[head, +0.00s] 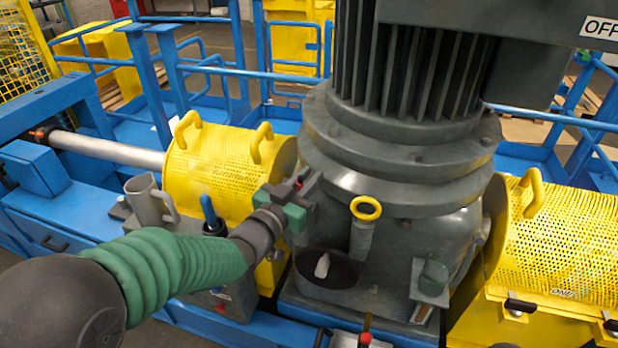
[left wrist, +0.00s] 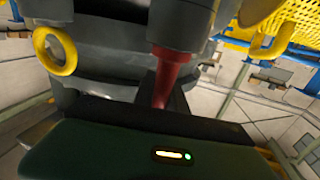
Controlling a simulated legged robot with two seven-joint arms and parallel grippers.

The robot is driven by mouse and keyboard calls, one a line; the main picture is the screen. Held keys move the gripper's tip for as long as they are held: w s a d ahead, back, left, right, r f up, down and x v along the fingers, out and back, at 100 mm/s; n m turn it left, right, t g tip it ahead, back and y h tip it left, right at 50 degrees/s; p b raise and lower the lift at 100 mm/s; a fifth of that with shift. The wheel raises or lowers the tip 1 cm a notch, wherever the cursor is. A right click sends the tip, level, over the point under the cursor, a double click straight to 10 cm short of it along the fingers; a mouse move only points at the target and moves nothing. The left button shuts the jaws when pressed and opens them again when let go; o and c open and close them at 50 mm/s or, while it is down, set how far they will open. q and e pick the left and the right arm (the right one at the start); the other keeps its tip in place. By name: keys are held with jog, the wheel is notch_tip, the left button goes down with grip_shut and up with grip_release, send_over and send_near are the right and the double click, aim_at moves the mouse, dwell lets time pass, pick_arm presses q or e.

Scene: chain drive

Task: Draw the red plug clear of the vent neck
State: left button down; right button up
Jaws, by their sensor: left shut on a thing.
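My left gripper (head: 298,202) is at the left side of the large grey gear housing (head: 400,240), reached in from the left. It is shut on the red plug (left wrist: 172,72), which stands between the dark jaws in the left wrist view. Only a small bit of red (head: 300,183) shows at the jaws in the head view. In the left wrist view the plug's wider end meets the rim of the grey vent neck (left wrist: 180,22); I cannot tell how much of it is inside. The neck is mostly hidden by the gripper in the head view. My right gripper is not in view.
A yellow ring (head: 366,208) tops a grey tube right of my gripper. A dark round dish (head: 340,272) with a pale piece lies below. A grey mug (head: 147,203) and blue-handled tool (head: 208,210) stand left. Yellow perforated guards (head: 215,170) flank the housing.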

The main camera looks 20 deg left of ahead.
pick_arm(q)
notch_tip(320, 180, up, 9)
jog(key=p, duration=0.7)
dwell(0.5)
jog(key=shift+f, duration=0.15)
